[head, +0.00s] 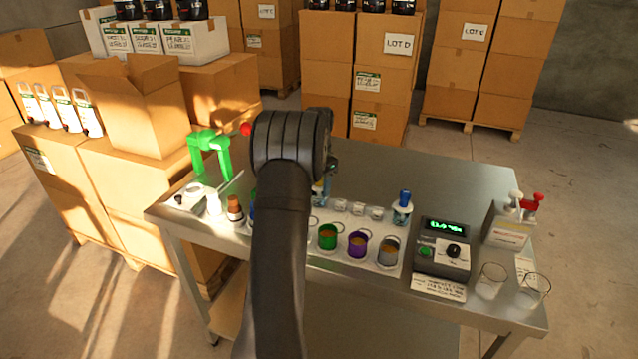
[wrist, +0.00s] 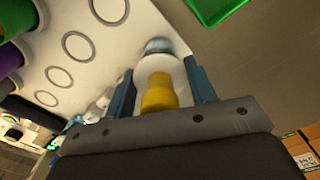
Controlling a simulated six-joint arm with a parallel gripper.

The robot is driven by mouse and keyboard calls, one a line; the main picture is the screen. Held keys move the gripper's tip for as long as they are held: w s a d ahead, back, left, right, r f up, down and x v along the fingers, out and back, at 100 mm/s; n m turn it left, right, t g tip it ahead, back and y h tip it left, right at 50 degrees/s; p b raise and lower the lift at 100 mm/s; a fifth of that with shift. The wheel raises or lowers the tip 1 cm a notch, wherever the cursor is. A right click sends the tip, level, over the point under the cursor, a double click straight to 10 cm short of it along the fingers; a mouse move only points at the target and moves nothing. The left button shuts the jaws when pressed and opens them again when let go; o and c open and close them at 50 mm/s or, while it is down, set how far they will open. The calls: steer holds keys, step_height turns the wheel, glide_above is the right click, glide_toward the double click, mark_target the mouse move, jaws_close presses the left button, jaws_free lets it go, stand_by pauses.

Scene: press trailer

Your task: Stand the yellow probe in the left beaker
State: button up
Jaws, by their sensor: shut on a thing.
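My gripper (wrist: 160,80) is shut on the yellow probe (wrist: 158,95) in the wrist view. The probe has a yellow cap, a white collar and a greyish far end between the two blue fingers. In the head view my dark arm hides the probe and most of the gripper. I cannot tell whether the probe's tip touches anything. Two clear glass beakers stand at the bench's right front: the left beaker (head: 490,281) and the right beaker (head: 534,291). Both look empty, and my gripper is well to their left.
A meter (head: 442,252) with a green display stands left of the beakers. Green (head: 327,238), purple (head: 357,244) and grey (head: 389,251) cups sit along the front. A blue-topped probe (head: 403,208) stands behind. A box with red and white knobs (head: 510,225) is behind the beakers.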

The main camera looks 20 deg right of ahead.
steer(key=shift+f, duration=0.35)
steer(key=o, duration=0.8)
steer(key=shift+r, duration=5.45)
steer(key=shift+r, duration=4.5)
